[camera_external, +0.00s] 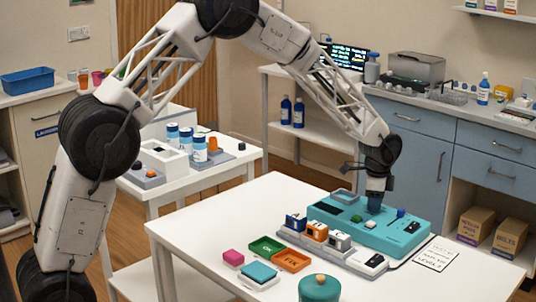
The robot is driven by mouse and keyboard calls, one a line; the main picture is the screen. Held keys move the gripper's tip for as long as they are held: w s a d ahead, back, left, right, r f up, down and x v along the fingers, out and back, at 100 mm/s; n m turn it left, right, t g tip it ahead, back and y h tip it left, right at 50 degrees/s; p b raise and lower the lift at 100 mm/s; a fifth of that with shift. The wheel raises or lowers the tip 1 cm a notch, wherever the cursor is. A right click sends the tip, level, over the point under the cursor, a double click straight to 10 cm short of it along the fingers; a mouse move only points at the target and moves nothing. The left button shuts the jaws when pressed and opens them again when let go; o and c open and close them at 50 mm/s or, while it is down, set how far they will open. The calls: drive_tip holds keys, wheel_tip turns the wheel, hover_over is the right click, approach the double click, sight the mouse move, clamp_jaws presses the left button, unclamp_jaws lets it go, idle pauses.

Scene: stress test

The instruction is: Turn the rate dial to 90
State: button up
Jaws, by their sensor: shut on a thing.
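The teal device (410,233) lies on the white table, with a dark display, a green button (356,218), a white button (370,225) and a blue knob (401,212) on its top. My gripper (375,205) points straight down at the device's upper middle. It is shut on what appears to be the rate dial, which the fingers hide. The dial's scale and its setting cannot be read from here.
In front of the device stand several small labelled blocks (317,230), a green tray (267,246), an orange tray (291,260) and a teal round container (319,288). A printed card (437,253) lies to the right. The table's left part is clear.

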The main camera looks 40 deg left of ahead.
drive_tip(key=shift+r, duration=0.1)
drive_tip(key=o, duration=0.9)
drive_tip(key=shift+r, duration=0.1)
drive_tip(key=shift+s+d+r, duration=0.1)
drive_tip(key=shift+s+r, duration=0.05)
drive_tip(key=shift+r, duration=3.6)
